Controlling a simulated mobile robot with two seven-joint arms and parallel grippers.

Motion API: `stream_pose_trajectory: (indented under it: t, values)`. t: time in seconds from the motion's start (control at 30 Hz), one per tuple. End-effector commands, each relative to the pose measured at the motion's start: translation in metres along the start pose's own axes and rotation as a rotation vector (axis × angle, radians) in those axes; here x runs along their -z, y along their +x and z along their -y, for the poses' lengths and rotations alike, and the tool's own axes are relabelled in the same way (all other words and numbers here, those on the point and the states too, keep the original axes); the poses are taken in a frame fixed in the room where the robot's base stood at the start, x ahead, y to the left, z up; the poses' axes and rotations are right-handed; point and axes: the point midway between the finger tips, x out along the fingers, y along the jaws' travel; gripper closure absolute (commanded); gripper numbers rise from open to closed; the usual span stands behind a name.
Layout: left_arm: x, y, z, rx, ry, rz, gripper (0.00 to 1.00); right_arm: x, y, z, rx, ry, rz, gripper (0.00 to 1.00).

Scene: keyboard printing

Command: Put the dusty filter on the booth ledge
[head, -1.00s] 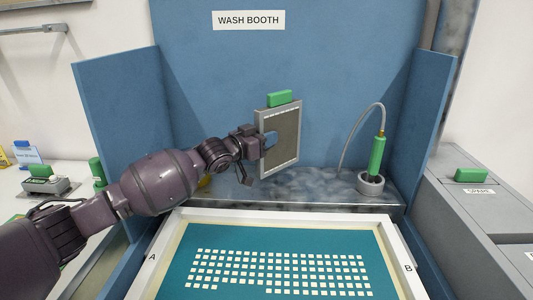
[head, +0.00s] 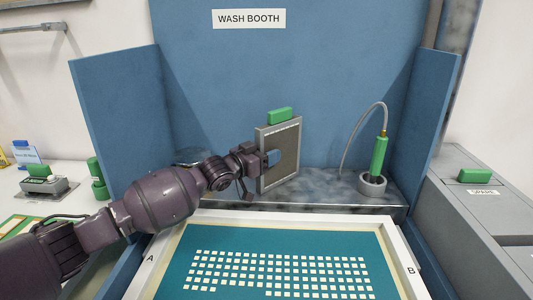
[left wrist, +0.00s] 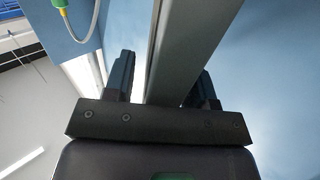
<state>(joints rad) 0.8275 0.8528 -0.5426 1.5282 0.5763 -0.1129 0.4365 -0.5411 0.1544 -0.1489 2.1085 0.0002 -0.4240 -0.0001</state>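The dusty filter (head: 286,150), a grey-framed panel with a brownish face and a green handle on top, is upright at the booth ledge (head: 325,190). Its lower edge is at or just above the ledge; I cannot tell if it touches. My left gripper (head: 262,172) is at the filter's left side, shut on its frame. In the left wrist view the filter's edge (left wrist: 185,50) runs between the two fingers (left wrist: 160,85), with a narrow gap showing beside the left finger. My right gripper is not in view.
A green spray wand (head: 378,155) with a hose stands in a round holder on the ledge's right part. The screen frame (head: 400,265) lies in front. Blue side walls (head: 112,115) flank the booth. The ledge between filter and wand is clear.

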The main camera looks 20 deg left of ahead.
Motion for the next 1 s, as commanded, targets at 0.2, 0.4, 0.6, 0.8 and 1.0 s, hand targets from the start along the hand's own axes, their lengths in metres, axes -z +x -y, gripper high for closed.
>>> stream_pose_trajectory:
  t: [0.2, 0.4, 0.6, 0.8, 1.0]
  values:
    - [0.002, 0.000, 0.000, 0.000, 0.000, 0.000, 0.49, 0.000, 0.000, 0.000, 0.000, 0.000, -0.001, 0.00]
    - [0.005, -0.015, 0.000, 0.001, 0.000, 0.000, 0.49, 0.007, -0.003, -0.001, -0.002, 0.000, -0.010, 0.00]
    - [0.006, -0.047, 0.000, 0.001, 0.001, -0.001, 0.49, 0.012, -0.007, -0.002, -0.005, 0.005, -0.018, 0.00]
    - [0.005, -0.080, 0.000, 0.001, 0.001, 0.000, 0.49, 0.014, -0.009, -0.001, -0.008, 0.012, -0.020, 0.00]
    - [0.004, -0.105, 0.000, 0.001, 0.000, 0.000, 0.49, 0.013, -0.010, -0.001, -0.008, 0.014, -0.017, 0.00]
